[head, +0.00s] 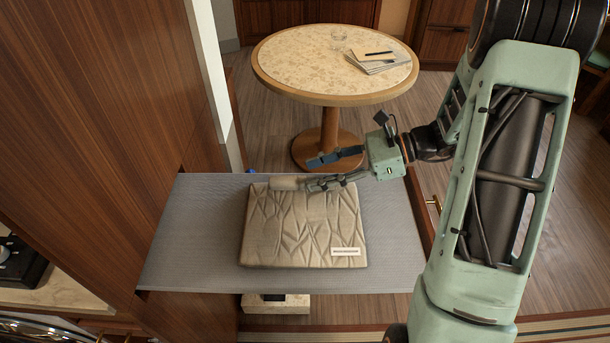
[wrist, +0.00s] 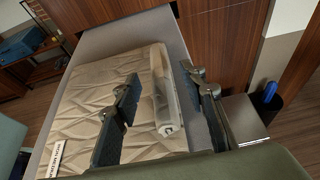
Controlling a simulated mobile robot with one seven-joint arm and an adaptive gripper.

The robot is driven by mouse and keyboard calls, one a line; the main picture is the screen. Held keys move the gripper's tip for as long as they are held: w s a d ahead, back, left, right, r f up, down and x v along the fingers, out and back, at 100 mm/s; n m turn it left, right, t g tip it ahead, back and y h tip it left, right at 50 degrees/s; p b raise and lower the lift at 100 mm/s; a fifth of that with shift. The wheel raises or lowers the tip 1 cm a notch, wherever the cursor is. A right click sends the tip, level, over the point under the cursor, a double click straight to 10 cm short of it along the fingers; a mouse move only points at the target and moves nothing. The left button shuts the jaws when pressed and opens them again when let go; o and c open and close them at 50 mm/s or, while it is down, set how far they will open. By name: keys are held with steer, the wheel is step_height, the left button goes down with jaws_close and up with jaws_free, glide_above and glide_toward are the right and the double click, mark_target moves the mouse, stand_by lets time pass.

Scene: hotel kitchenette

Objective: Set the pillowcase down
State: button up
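A beige quilted, folded cloth (head: 300,225) with a white label lies flat on a grey surface; it also shows in the wrist view (wrist: 95,95). It looks like the pillowcase, though I cannot be sure. A pale roll-shaped item (head: 286,183) lies along its far edge, and in the wrist view it looks partly see-through (wrist: 162,95). My gripper (head: 312,174) is at that far edge, with its fingers spread. In the wrist view the fingers (wrist: 161,76) stand on either side of the roll, with gaps showing.
The grey surface (head: 395,240) has bare strips left and right of the cloth. A wood panel wall (head: 90,120) stands close on the left. Beyond is a round table (head: 290,70) with a glass (head: 338,38), papers (head: 375,63) and a pen.

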steer(key=v, duration=0.8)
steer(key=shift+d, duration=0.1)
